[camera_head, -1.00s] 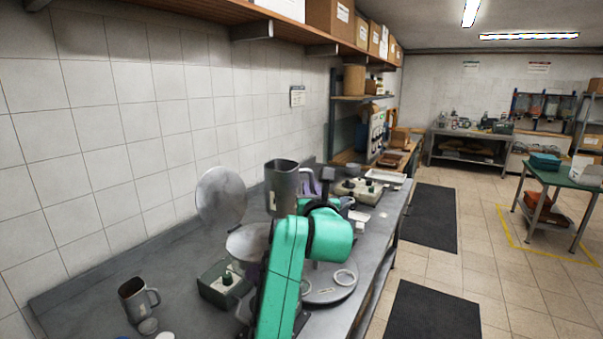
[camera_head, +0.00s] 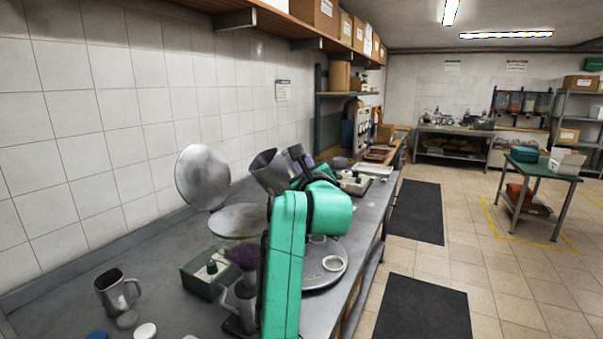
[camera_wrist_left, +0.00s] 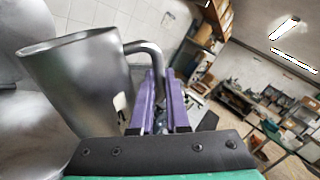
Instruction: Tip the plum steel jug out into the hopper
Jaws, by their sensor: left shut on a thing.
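My left gripper (camera_wrist_left: 162,105), with purple fingers, is shut on the handle of a grey steel jug (camera_wrist_left: 85,85). In the head view this jug (camera_head: 271,178) is tilted, its mouth toward the upper left. It is held above and right of the hopper (camera_head: 238,222), which has a wide round rim and a round metal disc (camera_head: 203,178) standing up behind it. A dark plum mass (camera_head: 245,257) shows below the rim. The hopper is partly hidden by my arm. My right gripper is out of view.
A second steel jug (camera_head: 112,294) stands upright at the bench's left, with small round lids in front. A green box (camera_head: 208,274) with a knob sits beside the hopper. A round scale (camera_head: 322,275) with a ring lies right of my arm.

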